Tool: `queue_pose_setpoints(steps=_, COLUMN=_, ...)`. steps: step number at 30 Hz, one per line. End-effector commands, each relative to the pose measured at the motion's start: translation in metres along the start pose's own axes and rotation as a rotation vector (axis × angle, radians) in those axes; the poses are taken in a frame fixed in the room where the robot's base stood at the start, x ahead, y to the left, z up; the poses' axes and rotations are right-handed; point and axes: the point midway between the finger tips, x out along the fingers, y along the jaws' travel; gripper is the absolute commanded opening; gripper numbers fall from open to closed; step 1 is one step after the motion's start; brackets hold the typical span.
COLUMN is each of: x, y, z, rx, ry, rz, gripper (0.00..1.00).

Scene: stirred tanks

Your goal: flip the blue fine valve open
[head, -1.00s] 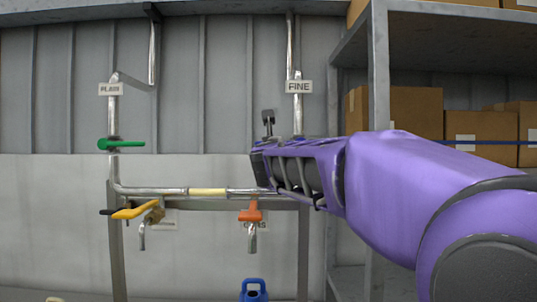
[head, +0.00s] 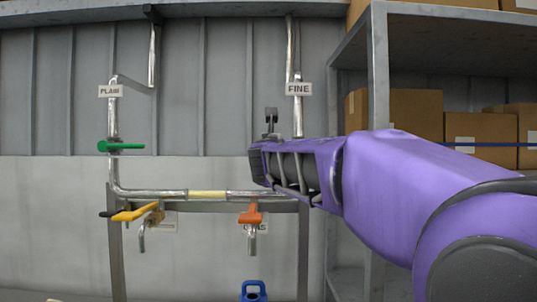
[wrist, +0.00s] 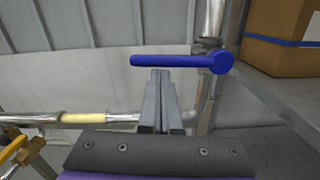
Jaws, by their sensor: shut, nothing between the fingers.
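The blue fine valve handle (wrist: 180,61) shows in the wrist view, lying level across the picture. Its round hub (wrist: 220,61) sits on a vertical steel pipe at its right end. My gripper (wrist: 160,74) is shut and empty, with its fingertips just below the middle of the handle; I cannot tell whether they touch it. There my arm hides the blue handle.
A green handle (head: 121,147) sits under the left sign. A yellow handle (head: 135,212) and an orange handle (head: 250,215) are on the lower pipe. A metal shelf (head: 378,75) with cardboard boxes (head: 413,112) stands close on the right. A blue jug (head: 253,291) is below.

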Motion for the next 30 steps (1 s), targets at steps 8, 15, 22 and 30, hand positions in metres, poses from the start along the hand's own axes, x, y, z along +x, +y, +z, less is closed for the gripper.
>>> queue_pose_setpoints(steps=8, x=0.0, y=0.002, z=0.013, rx=0.13, ry=-0.003, rz=-0.007, gripper=0.0)
queue_pose_setpoints(steps=15, x=0.001, y=0.003, z=0.031, rx=0.346, ry=-0.004, rz=-0.017, gripper=0.0)
queue_pose_setpoints(steps=22, x=0.002, y=0.0, z=0.048, rx=0.565, ry=-0.004, rz=-0.028, gripper=0.0)
queue_pose_setpoints(steps=30, x=0.003, y=-0.009, z=0.067, rx=0.821, ry=-0.004, rz=-0.041, gripper=0.0)
